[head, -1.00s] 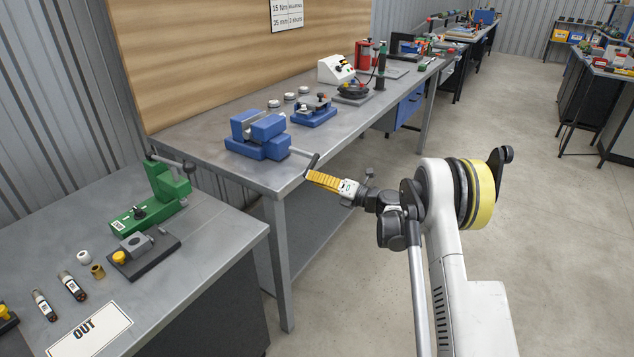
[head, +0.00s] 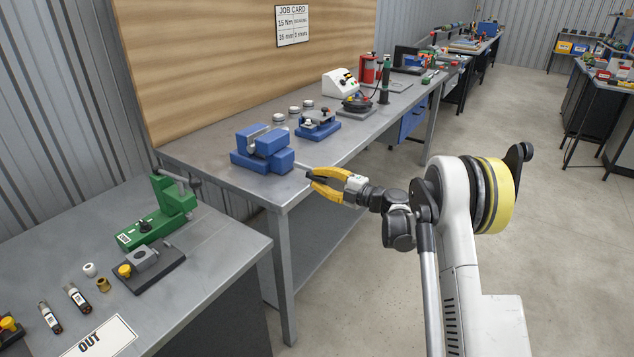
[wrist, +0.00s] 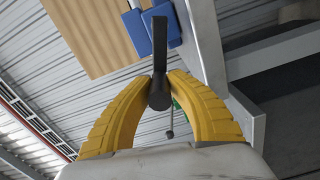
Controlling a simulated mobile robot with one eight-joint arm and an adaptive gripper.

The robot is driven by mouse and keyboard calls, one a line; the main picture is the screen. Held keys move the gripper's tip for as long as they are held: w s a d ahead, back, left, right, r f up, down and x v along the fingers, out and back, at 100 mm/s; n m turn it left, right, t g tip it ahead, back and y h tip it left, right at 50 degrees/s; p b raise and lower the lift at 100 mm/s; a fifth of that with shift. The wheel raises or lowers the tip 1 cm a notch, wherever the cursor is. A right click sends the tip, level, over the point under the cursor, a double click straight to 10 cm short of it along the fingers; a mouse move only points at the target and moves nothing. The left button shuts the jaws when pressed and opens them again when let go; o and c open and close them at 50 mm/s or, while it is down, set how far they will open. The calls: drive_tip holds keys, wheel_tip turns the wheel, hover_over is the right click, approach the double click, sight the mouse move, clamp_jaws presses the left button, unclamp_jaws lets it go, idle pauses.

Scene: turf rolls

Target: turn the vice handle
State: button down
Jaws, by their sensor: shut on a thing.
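The blue vice (head: 262,150) sits on the near end of the grey bench, and its blue jaw block also shows in the wrist view (wrist: 160,27). Its screw reaches out to the right over the bench edge. The dark vice handle (wrist: 159,60) stands between my yellow fingers in the wrist view. My gripper (head: 312,180) is at the outer end of the screw, level with the vice. Its curved fingertips are closed on the handle (wrist: 160,85). In the head view the handle is mostly hidden by the fingers.
A green press (head: 160,212) and a dark fixture with a yellow knob (head: 148,265) stand on the left bench (head: 215,270). A blue fixture (head: 318,125) and a white box (head: 339,83) stand farther along the vice bench (head: 225,185). The floor on the right is clear.

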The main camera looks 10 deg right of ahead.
drive_tip(key=shift+w+r+m, duration=0.15)
drive_tip(key=shift+r+m, duration=0.4)
drive_tip(key=shift+m, duration=0.25)
drive_tip(key=c, duration=1.2)
unclamp_jaws()
drive_tip(key=shift+d, duration=0.1)
drive_tip(key=shift+d, duration=0.15)
drive_tip(key=v, duration=1.1)
drive_tip(key=shift+s+d, duration=0.15)
drive_tip(key=shift+s, duration=0.2)
